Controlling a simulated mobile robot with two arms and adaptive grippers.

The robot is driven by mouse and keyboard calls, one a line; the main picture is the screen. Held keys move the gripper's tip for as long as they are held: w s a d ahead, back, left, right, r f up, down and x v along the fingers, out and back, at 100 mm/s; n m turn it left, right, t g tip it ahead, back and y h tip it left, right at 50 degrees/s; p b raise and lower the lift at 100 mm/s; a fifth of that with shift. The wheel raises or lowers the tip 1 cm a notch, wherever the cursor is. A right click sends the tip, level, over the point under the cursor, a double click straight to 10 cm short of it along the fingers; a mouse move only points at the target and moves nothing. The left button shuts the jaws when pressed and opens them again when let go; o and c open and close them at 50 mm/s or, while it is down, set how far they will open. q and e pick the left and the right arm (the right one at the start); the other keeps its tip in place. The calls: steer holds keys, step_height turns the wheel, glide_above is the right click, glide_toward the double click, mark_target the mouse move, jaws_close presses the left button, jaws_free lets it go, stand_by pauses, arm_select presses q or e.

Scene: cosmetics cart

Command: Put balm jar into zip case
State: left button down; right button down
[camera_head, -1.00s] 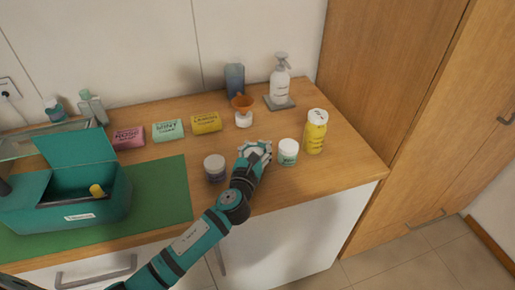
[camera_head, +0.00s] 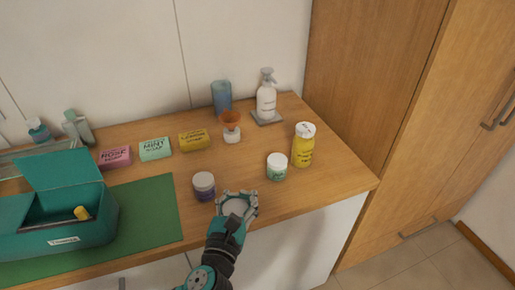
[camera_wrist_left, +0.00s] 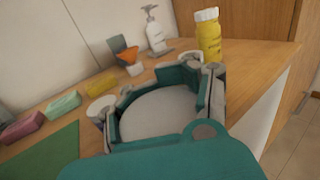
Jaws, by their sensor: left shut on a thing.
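My left gripper (camera_head: 237,204) is shut around a round jar with a pale lid (camera_wrist_left: 162,115), near the counter's front edge. I take this to be the balm jar; its sides and label are hidden by the fingers. The teal zip case (camera_head: 62,243) stands open at the left on a green mat (camera_head: 150,215), its lid raised at the back. A small yellow thing (camera_head: 82,213) shows inside it. The gripper is well to the right of the case. My right gripper is not in view.
A white-lidded jar with a dark label (camera_head: 204,187) stands just left of the gripper. A green-labelled jar (camera_head: 277,167) and a yellow bottle (camera_head: 303,146) stand to its right. Soap bars (camera_head: 155,149), a funnel (camera_head: 231,124) and a pump bottle (camera_head: 266,97) are behind. The mat's right part is clear.

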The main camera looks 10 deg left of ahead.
arm_select(q)
steer(key=s+a+f, duration=0.1)
steer(key=s+a, duration=0.3)
steer(key=s, duration=0.5)
steer(key=shift+s+a+f, duration=0.3)
steer(key=shift+a+f, duration=0.1)
